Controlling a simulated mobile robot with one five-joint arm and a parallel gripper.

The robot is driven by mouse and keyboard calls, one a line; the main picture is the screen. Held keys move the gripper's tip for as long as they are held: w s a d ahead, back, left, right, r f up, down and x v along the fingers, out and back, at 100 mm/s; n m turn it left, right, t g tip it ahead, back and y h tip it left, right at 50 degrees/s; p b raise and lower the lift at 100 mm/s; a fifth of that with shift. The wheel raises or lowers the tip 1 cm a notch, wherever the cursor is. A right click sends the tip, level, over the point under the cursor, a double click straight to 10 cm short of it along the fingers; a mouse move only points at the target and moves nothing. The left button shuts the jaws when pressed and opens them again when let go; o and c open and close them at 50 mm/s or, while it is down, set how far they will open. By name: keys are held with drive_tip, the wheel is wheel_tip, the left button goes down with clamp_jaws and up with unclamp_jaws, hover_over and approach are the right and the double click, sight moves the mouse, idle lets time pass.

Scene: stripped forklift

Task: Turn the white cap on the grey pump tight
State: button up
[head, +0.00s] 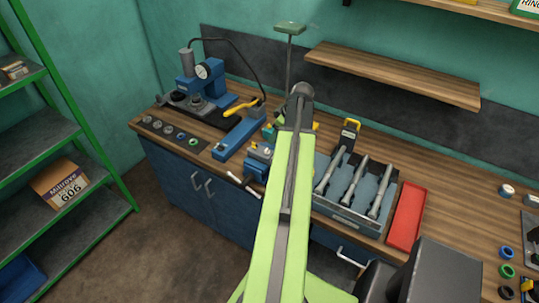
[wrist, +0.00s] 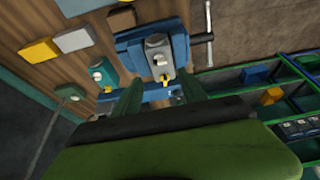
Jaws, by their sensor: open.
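In the wrist view, a grey block-like body (wrist: 157,46), which looks like the pump, sits at the blue vise (wrist: 130,48). A small white cap (wrist: 161,60) shows on it; how tight it is I cannot tell. My gripper (wrist: 160,82) is open, its two dark green fingers apart and reaching towards the vise. The pump lies beyond the fingertips, and I see no clear contact. A small yellow part shows between the fingers. In the head view, my arm hides the gripper and partly covers the area beside the vise (head: 257,163).
In the head view, a blue press (head: 200,80) stands at the back left, and a red tray (head: 406,214) lies right of the grey rack (head: 350,217).

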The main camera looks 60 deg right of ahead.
sight(268, 149)
drive_tip(key=b+x, duration=0.7)
drive_tip(key=x, duration=0.2)
drive_tip(key=shift+f, duration=0.2)
drive_tip(key=shift+r, duration=0.1)
drive_tip(key=shift+c, duration=0.4)
clamp_jaws()
